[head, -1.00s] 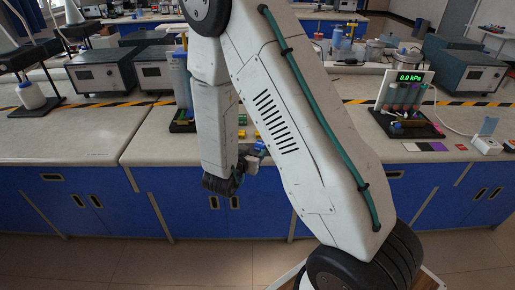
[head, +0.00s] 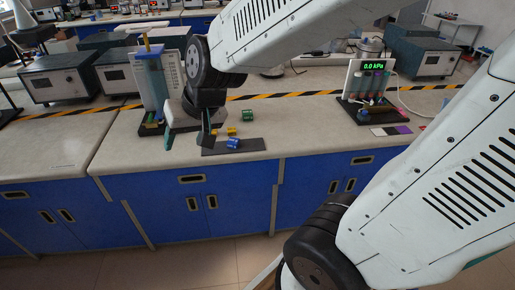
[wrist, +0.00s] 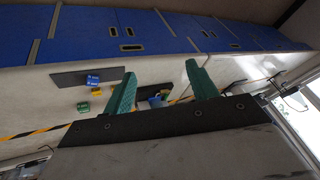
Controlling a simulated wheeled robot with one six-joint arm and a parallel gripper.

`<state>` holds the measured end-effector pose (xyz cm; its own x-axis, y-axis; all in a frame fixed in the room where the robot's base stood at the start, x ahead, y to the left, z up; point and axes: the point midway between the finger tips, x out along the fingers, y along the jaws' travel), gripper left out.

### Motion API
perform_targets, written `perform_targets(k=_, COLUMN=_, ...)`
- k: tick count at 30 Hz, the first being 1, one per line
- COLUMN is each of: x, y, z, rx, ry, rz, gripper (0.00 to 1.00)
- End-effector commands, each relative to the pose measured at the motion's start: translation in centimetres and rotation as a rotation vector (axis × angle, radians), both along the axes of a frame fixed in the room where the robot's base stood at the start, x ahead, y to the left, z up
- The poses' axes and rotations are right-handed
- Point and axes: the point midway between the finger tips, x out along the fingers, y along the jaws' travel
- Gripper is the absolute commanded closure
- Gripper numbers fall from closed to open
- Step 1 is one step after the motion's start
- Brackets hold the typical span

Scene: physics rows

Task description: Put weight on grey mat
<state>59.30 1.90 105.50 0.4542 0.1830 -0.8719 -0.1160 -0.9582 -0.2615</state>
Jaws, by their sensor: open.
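A dark grey mat (head: 252,146) lies near the bench's front edge in the head view, and it also shows in the wrist view (wrist: 66,79). A blue weight (head: 233,144) sits on it; the same weight is in the wrist view (wrist: 93,79). A small yellow weight (head: 232,132) is at the mat's back edge, and a green weight (head: 248,115) stands on the bench behind. My gripper (head: 188,138) is to the left of the mat, above the bench. Its green fingers (wrist: 158,82) are apart with nothing held between them.
A stand with a clear column (head: 152,85) and dark base is behind my gripper. A pressure display (head: 374,67) reading 0.0 kPa stands on a tray to the right, beside coloured cards (head: 391,131). Striped tape crosses the bench. Bench between mat and display is clear.

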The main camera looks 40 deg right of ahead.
Motion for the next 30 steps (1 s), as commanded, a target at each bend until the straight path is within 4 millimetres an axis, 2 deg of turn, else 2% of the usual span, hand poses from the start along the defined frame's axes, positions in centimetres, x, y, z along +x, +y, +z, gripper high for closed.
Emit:
perform_targets(k=1, x=-2.7, y=-0.4, z=1.3, rx=-0.027, ry=0.036, rz=0.044, gripper=0.42)
perform_targets(k=3, x=-6.4, y=-1.3, z=2.2, rx=-0.077, ry=0.108, rz=0.095, gripper=0.42)
perform_targets(k=6, x=-11.0, y=-2.7, z=3.3, rx=-0.146, ry=0.202, rz=0.138, gripper=0.42)
perform_targets(k=9, x=-14.4, y=-4.0, z=4.0, rx=-0.201, ry=0.274, rz=0.155, gripper=0.42)
perform_targets(k=12, x=-16.5, y=-4.7, z=4.3, rx=-0.233, ry=0.320, rz=0.157, gripper=0.42)
perform_targets(k=16, x=-17.4, y=-5.1, z=4.5, rx=-0.247, ry=0.343, rz=0.159, gripper=0.42)
perform_targets(k=30, x=-17.3, y=-5.1, z=4.4, rx=-0.245, ry=0.343, rz=0.160, gripper=0.42)
